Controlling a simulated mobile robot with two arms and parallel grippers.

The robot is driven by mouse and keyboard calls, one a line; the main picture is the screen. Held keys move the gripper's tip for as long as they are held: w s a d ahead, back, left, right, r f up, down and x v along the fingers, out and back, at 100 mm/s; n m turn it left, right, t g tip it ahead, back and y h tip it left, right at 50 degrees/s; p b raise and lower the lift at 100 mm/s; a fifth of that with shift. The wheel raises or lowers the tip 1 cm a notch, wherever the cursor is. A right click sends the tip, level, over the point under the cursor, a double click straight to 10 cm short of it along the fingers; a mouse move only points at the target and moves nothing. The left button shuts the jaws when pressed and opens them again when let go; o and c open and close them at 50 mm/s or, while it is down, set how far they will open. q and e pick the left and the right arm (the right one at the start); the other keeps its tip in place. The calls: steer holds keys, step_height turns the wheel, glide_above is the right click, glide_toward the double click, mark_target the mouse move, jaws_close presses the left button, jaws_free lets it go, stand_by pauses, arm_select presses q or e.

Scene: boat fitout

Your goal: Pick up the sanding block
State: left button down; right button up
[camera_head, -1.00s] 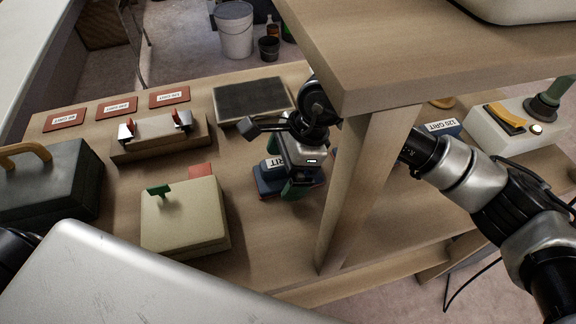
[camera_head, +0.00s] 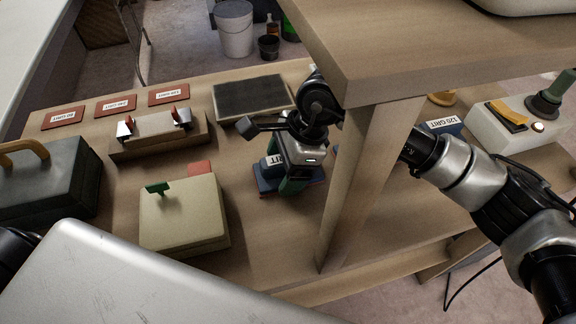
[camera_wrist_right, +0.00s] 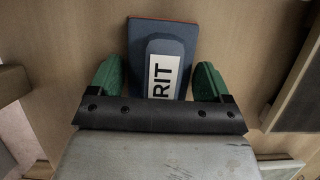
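A dark blue sanding block (camera_head: 266,183) with a raised back and a white label lies flat on the bench, left of the wooden post. It also shows in the right wrist view (camera_wrist_right: 165,35), where the letters "RIT" can be read and a thin orange-red edge shows. My right gripper (camera_head: 292,180) is over it, pointing down. In the right wrist view the green fingertips (camera_wrist_right: 162,82) are apart, one on each side of the raised back, with gaps visible. Whether they reach down to the block's height is unclear. My left gripper is out of view.
A second blue block (camera_head: 441,125) marked "120 GRIT" lies right of the wooden post (camera_head: 352,190). A shelf (camera_head: 450,60) overhangs there. A cream box (camera_head: 183,222), a dark pad (camera_head: 252,98) and a wooden holder (camera_head: 160,140) stand to the left.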

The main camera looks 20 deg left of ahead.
steer(key=c, duration=0.6)
steer(key=shift+r+p, duration=0.35)
steer(key=shift+r, duration=0.1)
step_height(320, 180, up, 9)
steer(key=shift+r+b, duration=0.2)
steer(key=shift+b, duration=0.2)
